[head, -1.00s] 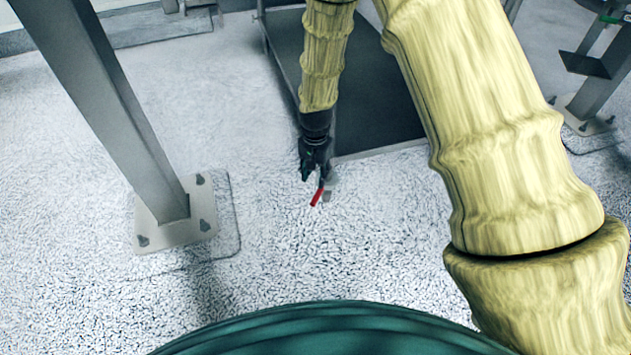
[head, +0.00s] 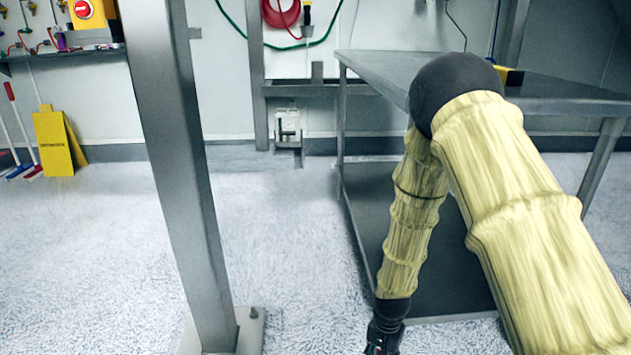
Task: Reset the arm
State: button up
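My arm, in a pale yellow ribbed sleeve with a black elbow joint, reaches up from the lower right of the head view and bends down near the middle. My gripper (head: 383,342) hangs at the bottom edge, pointing down. Only its black upper part shows; the fingertips are cut off by the frame, so I cannot see whether they are open or hold anything.
A steel table (head: 372,72) with a dark lower shelf (head: 440,275) stands behind my arm. A thick steel post (head: 180,170) rises left of centre. A yellow floor sign (head: 58,143) stands by the far wall. White floor (head: 290,230) lies clear between post and table.

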jog(key=s+d+f+n+p, duration=0.1)
jog(key=s+d+n+p, duration=0.2)
jog(key=s, duration=1.3)
jog(key=s+d+f+n+p, duration=0.15)
jog(key=s+n+p, duration=0.3)
jog(key=s, duration=1.25)
notch_tip(320, 180, up, 37)
jog(key=p, duration=3.8)
jog(key=shift+w+a+r+m, duration=0.15)
jog(key=shift+w+m, duration=0.3)
